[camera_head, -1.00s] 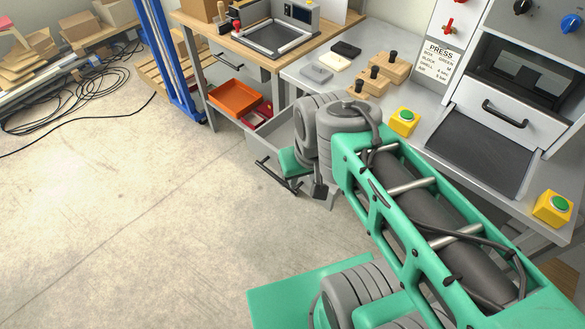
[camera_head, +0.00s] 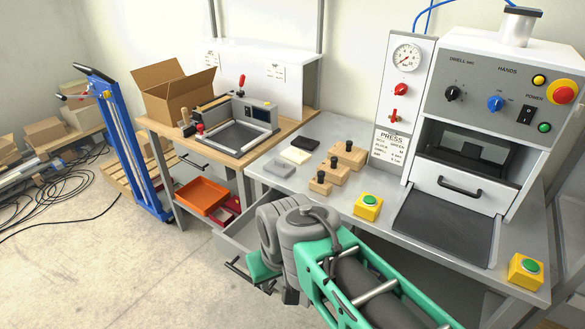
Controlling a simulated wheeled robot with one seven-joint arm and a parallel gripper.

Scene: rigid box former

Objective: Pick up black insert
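The black insert (camera_head: 306,142) is a small dark flat slab lying on the grey bench top, at the back of a row of three slabs. A cream slab (camera_head: 295,155) and a grey slab (camera_head: 279,168) lie in front of it. My green and grey arm reaches in from the lower right. A dark piece at its end, seemingly my gripper (camera_head: 290,297), hangs low in front of the bench, well away from the insert. Its fingers are mostly hidden behind my arm, so its opening does not show.
Wooden blocks with black knobs (camera_head: 347,155) stand right of the slabs. Yellow button boxes (camera_head: 368,207) sit near the bench's front edge. The press (camera_head: 490,130) stands at right. An open drawer (camera_head: 238,236) juts out below the bench. A frame fixture (camera_head: 244,135) sits on the wooden table.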

